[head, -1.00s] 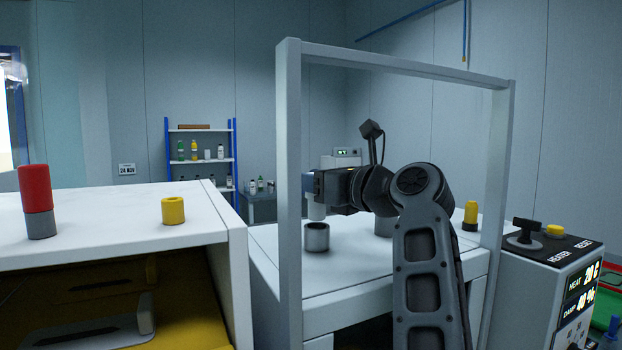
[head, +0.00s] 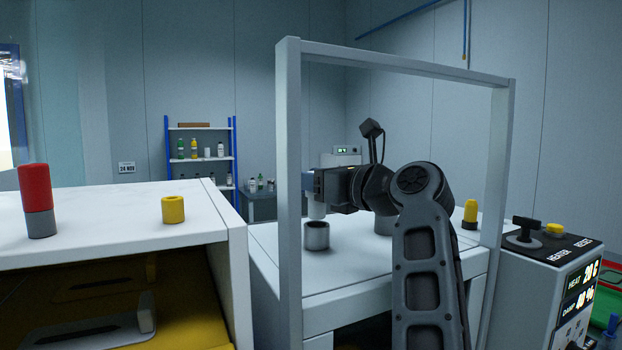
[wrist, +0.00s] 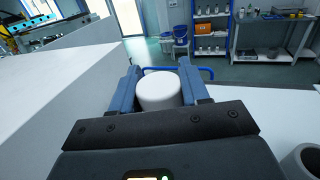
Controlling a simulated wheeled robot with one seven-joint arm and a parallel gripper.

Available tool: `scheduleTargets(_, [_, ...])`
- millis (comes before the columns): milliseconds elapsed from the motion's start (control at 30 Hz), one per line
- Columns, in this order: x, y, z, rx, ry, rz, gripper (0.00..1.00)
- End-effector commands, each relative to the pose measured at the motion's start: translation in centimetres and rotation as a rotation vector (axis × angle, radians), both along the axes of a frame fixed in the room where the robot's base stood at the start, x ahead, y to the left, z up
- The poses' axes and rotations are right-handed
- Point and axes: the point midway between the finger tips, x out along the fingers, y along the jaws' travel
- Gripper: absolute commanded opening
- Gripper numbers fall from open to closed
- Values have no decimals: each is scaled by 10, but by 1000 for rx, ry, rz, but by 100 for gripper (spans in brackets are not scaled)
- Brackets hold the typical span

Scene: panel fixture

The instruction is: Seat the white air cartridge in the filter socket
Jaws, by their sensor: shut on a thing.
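The white air cartridge (wrist: 158,90) is held upright between the two blue fingers of my gripper (wrist: 160,84) in the wrist view. In the head view the cartridge (head: 317,209) hangs below my gripper (head: 312,186), near the left post of the frame. A grey round open socket (head: 316,236) stands on the white bench top just beneath it. The cartridge's lower end looks slightly above the socket's rim, apart from it. In the wrist view the socket's rim (wrist: 302,162) shows at the lower right, off to the side of the cartridge.
A light grey upright frame (head: 289,150) stands around my arm's reach. A second grey cylinder (head: 383,225) and a yellow-topped piece (head: 470,215) stand farther right. The left bench holds a red-and-grey cylinder (head: 36,200) and a yellow ring (head: 173,210). A heater box (head: 555,285) stands at right.

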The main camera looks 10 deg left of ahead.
Motion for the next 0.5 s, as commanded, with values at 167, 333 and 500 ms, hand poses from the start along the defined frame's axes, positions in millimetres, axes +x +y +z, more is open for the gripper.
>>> scheduleTargets(167, [0,0,-3,1,-1,0,9])
scheduleTargets(333, [0,0,-6,1,-1,0,9])
scheduleTargets(500, [0,0,-10,0,0,0,9])
